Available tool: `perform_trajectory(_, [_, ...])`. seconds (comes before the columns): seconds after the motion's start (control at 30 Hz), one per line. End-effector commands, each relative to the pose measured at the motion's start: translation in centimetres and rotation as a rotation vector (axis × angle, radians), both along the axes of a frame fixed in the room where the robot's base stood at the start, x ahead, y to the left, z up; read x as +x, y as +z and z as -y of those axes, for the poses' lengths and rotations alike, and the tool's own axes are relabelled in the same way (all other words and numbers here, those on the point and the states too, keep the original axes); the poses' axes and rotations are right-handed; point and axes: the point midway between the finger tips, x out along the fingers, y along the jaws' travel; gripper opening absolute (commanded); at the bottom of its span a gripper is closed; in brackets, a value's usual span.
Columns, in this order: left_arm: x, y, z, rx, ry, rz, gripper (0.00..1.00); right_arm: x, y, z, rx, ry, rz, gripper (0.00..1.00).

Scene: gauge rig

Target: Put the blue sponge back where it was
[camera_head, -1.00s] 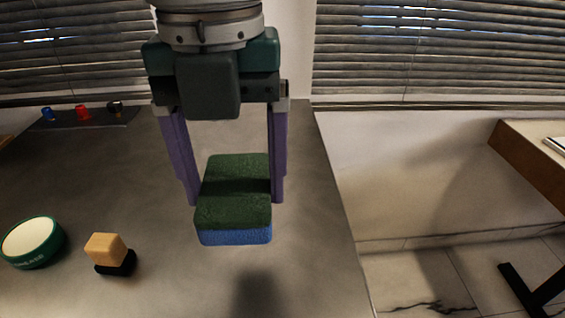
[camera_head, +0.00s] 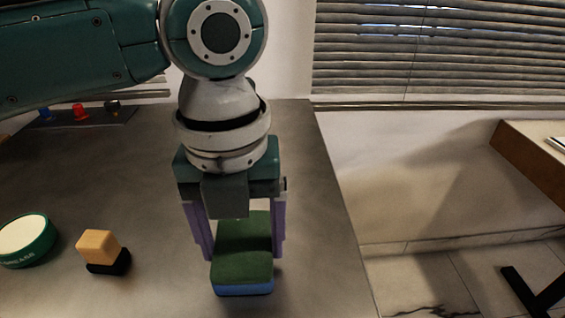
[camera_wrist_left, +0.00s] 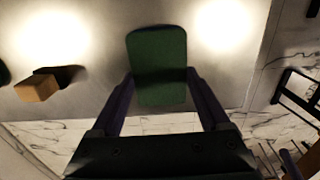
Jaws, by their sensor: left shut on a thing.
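The blue sponge (camera_head: 243,288) has a dark green top layer over a blue lower layer. My left gripper (camera_head: 241,250) points down and is shut on the sponge, with a purple finger on each side of it. The sponge looks level and is low at the table's right part; I cannot tell whether it touches the surface. In the left wrist view the sponge's green face (camera_wrist_left: 158,60) sits between the fingertips (camera_wrist_left: 160,82). My right gripper is not in view.
The grey table (camera_head: 320,240) ends just right of the sponge. A tan block with a black base (camera_head: 100,247) and a green round tin with a cream top (camera_head: 27,240) stand at left. A dark strip (camera_head: 95,117) at the back holds small blue, red and dark pieces.

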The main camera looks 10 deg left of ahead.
Motion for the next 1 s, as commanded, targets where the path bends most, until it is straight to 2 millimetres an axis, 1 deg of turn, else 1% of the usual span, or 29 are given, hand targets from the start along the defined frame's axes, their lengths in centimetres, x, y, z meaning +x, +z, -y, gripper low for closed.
perform_trajectory(0.03, [0.0, -0.2, 0.0, 0.001, 0.0, -0.001, 0.8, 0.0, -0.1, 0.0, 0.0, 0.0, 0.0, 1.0])
perform_trajectory(0.2, [0.0, -0.1, 0.0, 0.0, 0.0, -0.001, 0.99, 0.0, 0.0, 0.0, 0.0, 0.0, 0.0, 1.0])
perform_trajectory(0.43, [0.0, -0.1, 0.0, 0.0, 0.0, 0.0, 1.0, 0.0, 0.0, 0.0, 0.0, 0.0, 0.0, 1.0])
perform_trajectory(0.53, [0.0, 0.6, 0.0, -0.001, -0.001, 0.001, 1.0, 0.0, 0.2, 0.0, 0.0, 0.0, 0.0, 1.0])
perform_trajectory(0.67, [0.1, 2.7, 0.0, -0.001, -0.001, 0.002, 1.0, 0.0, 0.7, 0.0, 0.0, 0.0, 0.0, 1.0])
perform_trajectory(0.9, [0.0, 8.3, 0.0, -0.001, -0.002, 0.003, 1.0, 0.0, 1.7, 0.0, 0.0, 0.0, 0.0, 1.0])
perform_trajectory(1.0, [0.0, 10.1, 0.1, -0.001, 0.0, 0.002, 1.0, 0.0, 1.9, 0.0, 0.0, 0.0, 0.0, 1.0])
